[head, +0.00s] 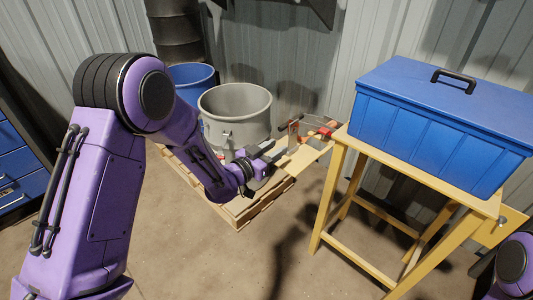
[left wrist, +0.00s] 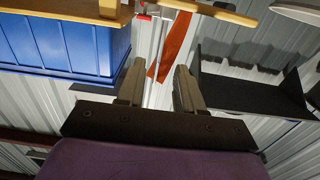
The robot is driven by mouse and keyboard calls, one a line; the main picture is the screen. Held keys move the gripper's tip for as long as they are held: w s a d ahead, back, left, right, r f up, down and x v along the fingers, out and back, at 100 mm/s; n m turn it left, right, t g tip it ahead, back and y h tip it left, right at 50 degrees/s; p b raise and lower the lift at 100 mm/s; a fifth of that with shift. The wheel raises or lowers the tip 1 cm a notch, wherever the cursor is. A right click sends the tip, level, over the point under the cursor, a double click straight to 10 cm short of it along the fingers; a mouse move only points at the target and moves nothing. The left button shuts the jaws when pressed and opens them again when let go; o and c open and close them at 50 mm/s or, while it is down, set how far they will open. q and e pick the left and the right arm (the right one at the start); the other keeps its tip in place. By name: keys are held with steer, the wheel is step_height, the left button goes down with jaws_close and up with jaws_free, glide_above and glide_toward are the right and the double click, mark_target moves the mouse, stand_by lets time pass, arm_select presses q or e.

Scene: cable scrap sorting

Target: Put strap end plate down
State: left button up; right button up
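A flat reddish-brown piece (head: 293,134), which looks like the strap end plate, stands at the wooden ledge beside the yellow stand. In the left wrist view a long reddish-brown strip (left wrist: 174,45) slants down toward the space between my fingers. My left gripper (head: 285,146) is at the ledge, close to the piece. In the left wrist view its fingers (left wrist: 160,66) are apart, with gaps beside the strip, and I see no clear grip on it. My right gripper is out of view; only part of my right arm shows at the lower right.
A blue lidded box (head: 440,120) stands on the yellow stand (head: 345,137). Red and black items (head: 324,132) lie near the ledge (head: 303,158). A grey drum (head: 236,112) and a blue drum (head: 192,80) stand on a pallet (head: 242,212). The foreground floor is clear.

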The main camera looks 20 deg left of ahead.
arm_select(q)
steer(key=s+a+f+n+g+y, duration=0.2)
steer(key=s+f+n+g+y, duration=0.1)
steer(key=s+f, duration=0.6)
steer(key=s+a+f+n+g+y, duration=0.25)
steer(key=s+f, duration=0.35)
steer(key=f, duration=0.5)
steer(key=s+a+f+n+g+y, duration=0.1)
steer(key=s+f+g, duration=0.3)
steer(key=s, duration=0.8)
steer(key=s+a+f+n+g+y, duration=0.2)
steer(key=s+f, duration=0.4)
steer(key=s, duration=0.6)
steer(key=shift+f+n+g+y, duration=0.25)
steer(key=shift+n+g+y, duration=0.2)
steer(key=shift+n+g, duration=0.6)
step_height(320, 180, up, 9)
steer(key=p, duration=0.9)
steer(key=shift+r, duration=0.2)
